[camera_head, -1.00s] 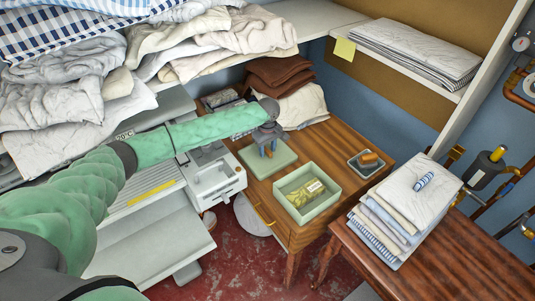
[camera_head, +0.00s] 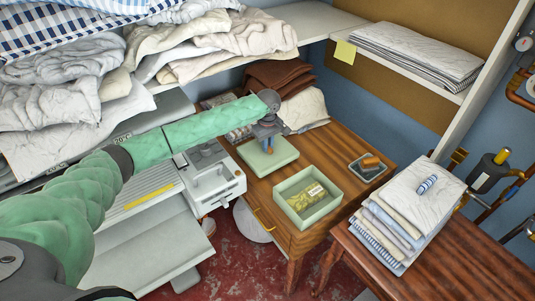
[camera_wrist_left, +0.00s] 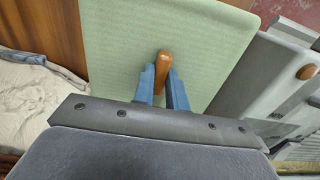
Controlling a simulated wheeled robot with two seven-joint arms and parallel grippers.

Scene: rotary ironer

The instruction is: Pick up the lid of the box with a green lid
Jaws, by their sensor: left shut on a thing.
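The pale green lid (camera_head: 285,160) is at the wooden cabinet top, left of and behind the open box. It has a small brown wooden handle (camera_wrist_left: 163,66). My left gripper (camera_head: 268,146) is above the lid, with its blue fingers shut on the handle. The lid (camera_wrist_left: 120,45) fills much of the left wrist view below the fingers. It looks slightly raised, though its underside is hidden. The pale green box (camera_head: 301,218) stands open near the cabinet's front edge, with a yellow-green labelled item (camera_head: 306,197) inside. My right gripper is not in view.
A small tray (camera_head: 368,167) with brown items sits on the cabinet (camera_head: 330,150) at right. Brown and cream folded cloths lie behind the lid. A white machine (camera_head: 214,178) stands close at left. A shelf with piled linen is above; a folded stack (camera_head: 405,215) is at right.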

